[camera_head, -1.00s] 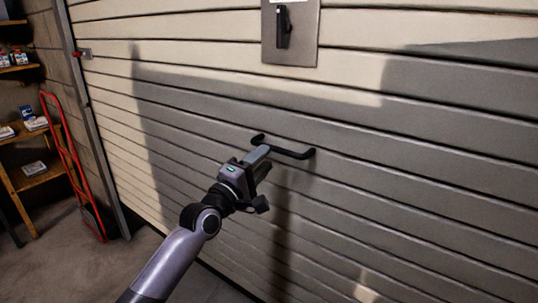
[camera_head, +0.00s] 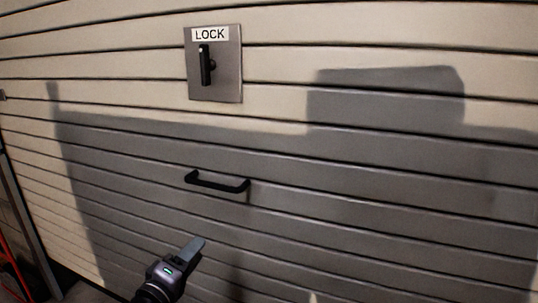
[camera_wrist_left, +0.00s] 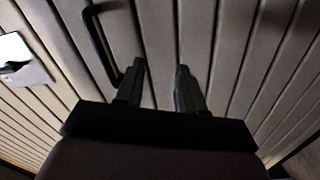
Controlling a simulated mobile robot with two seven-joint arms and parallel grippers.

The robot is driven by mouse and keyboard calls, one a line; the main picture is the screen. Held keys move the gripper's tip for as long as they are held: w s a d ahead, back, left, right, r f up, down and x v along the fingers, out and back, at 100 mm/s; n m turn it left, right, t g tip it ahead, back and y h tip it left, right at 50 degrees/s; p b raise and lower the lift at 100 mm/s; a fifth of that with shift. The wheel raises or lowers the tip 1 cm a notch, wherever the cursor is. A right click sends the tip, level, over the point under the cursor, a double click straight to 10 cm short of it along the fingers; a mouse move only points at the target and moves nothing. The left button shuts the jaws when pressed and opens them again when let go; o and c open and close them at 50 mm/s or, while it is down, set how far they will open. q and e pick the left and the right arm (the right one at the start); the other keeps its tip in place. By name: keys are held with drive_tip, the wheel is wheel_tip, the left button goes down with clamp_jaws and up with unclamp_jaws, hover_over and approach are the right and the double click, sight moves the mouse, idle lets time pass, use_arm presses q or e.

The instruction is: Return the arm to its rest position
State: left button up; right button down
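My left gripper (camera_head: 196,248) is low in the head view, below the black door handle (camera_head: 217,182) and clear of it. In the left wrist view its two fingers (camera_wrist_left: 158,85) stand apart with nothing between them, so it is open and empty. The handle also shows in the left wrist view (camera_wrist_left: 101,40), to the left of the fingers. My right gripper is in neither view.
A ribbed garage door (camera_head: 400,215) fills most of the head view. A grey lock plate (camera_head: 229,75) with a black lever (camera_head: 206,65) is above the handle. Part of a red hand truck (camera_head: 12,268) shows at the lower left edge.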

use_arm(q)
drive_tip(key=s+a+f+m+g+y, duration=0.1)
drive_tip(key=s+f+m+g+y, duration=0.1)
drive_tip(key=s+f+m, duration=0.4)
drive_tip(key=s+a+f+m+g+y+p, duration=0.1)
drive_tip(key=s+f+m+g, duration=0.3)
drive_tip(key=s+f, duration=1.2)
drive_tip(key=s+m, duration=0.3)
drive_tip(key=s, duration=0.3)
drive_tip(key=shift+s+g+y, duration=0.25)
drive_tip(key=shift+g+y, duration=0.15)
drive_tip(key=shift+a, duration=0.1)
